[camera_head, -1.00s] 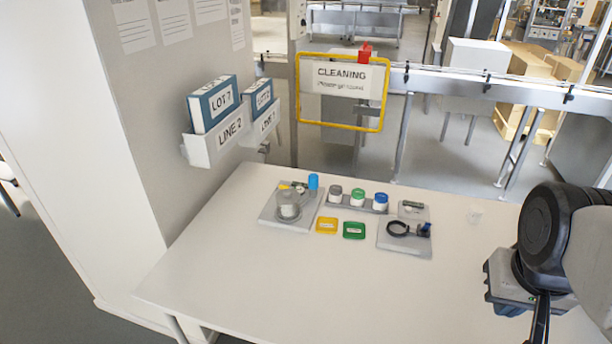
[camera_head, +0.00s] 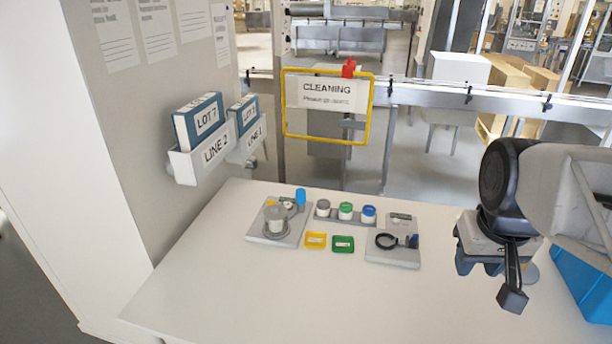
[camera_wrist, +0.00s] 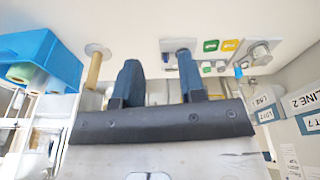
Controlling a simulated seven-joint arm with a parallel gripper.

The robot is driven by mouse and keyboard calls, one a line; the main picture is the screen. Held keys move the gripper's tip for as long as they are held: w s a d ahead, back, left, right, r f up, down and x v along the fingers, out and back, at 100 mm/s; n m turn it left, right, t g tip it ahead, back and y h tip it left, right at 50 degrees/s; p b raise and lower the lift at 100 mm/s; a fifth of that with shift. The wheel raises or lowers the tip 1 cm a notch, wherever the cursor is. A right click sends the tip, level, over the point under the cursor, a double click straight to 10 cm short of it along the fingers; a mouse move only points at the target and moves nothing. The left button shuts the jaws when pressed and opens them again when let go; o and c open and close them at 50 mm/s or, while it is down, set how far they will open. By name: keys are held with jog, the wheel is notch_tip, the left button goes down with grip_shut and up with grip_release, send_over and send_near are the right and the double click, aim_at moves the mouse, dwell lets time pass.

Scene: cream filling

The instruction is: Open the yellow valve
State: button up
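I cannot make out a clear yellow valve in the now frames. A grey station (camera_head: 262,232) with a clear round vessel (camera_head: 275,218) and a blue cylinder (camera_head: 300,196) stands at the table's back left. Small parts between vessel and cylinder are too small to tell. A yellow tray (camera_head: 316,240) and a green tray (camera_head: 342,244) lie in front of three lidded jars. My gripper is above the table's right side, well apart from the station. In the wrist view its two fingers (camera_wrist: 157,65) are spread with nothing between them.
A scale-like grey plate (camera_head: 393,254) with a black ring stands right of the trays. A blue bin (camera_head: 585,285) is at the far right. A tan upright cylinder (camera_wrist: 96,68) stands near it. The table's front and middle (camera_head: 290,300) are clear.

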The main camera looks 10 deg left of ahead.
jog(key=w+a+r+n, duration=0.15)
jog(key=w+a, duration=0.25)
jog(key=w, duration=0.6)
jog(key=w+a+r+n, duration=0.1)
jog(key=w+a+n, duration=0.3)
jog(key=w, duration=0.5)
jog(key=n+g, duration=0.2)
jog(key=n, duration=0.9)
send_over(271, 201)
jog(key=f, duration=2.8)
jog(key=shift+d+f, duration=0.35)
jog(key=shift+f, duration=0.05)
jog(key=shift+a+f, duration=0.3)
jog(key=shift+f, duration=0.1)
jog(key=shift+f, duration=3.8)
